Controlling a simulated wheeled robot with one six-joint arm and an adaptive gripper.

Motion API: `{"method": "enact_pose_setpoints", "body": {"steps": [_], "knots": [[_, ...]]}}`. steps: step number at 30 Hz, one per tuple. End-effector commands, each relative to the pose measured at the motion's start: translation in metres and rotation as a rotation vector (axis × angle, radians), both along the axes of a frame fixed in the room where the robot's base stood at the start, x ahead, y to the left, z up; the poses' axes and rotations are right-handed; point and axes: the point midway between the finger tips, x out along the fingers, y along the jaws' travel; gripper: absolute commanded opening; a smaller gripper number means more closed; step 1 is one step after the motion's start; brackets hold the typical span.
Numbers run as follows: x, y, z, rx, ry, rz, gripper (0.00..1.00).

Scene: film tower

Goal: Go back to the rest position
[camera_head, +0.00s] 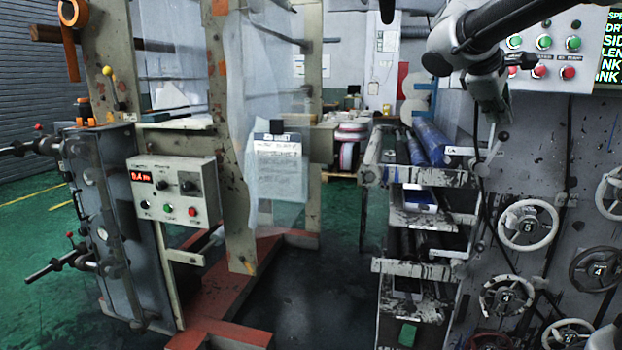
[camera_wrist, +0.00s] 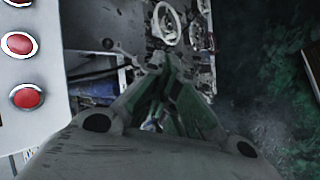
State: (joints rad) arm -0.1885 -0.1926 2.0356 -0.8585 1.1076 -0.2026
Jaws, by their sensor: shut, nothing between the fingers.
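My arm reaches in from the upper right in the head view. My gripper (camera_head: 492,118) hangs downward in front of the grey machine panel, close to the button box. In the wrist view my gripper (camera_wrist: 155,68) shows its two fingers closed together at the tips, with nothing seen between them. A small lever with a dark knob (camera_head: 503,135) is just below the gripper in the head view; I cannot tell whether they touch.
The button box (camera_head: 545,45) with green and red buttons is beside my arm; its red button (camera_wrist: 27,97) shows large in the wrist view. Handwheels (camera_head: 528,225) line the panel. A roller rack (camera_head: 420,265) stands left of them. Dark floor (camera_head: 310,300) lies open at centre.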

Motion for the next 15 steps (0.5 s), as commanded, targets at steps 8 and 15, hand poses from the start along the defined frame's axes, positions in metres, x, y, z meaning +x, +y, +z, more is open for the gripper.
{"method": "enact_pose_setpoints", "body": {"steps": [8,15], "knots": [[-0.166,0.044,-0.151,0.703,-0.042,-0.386,0.00],[-0.239,0.061,-0.187,0.927,-0.123,-0.516,0.00]]}}
